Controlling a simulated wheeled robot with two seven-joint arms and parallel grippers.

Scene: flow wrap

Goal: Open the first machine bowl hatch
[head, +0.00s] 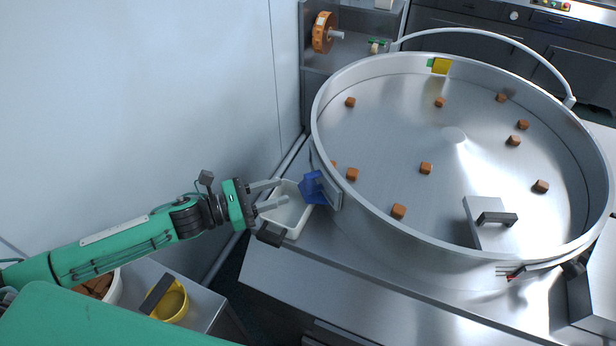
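The machine bowl (375,215) is a large round steel bowl with several brown pieces scattered on its floor. A blue part (312,188), which looks like the hatch handle, sits on the bowl's left outer wall beside a grey plate (328,184). I cannot tell whether the hatch is open or shut. My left gripper (277,194) is open, its two fingers apart and pointing right at the blue part. A small gap shows between the fingertips and the blue part, and nothing is between the fingers. My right gripper is not in view.
A white tray (301,219) sits under my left gripper, below the blue part. A yellow container (171,303) stands on a side table at lower left. A pale wall is at left. A curved rail (490,32) arches behind the bowl.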

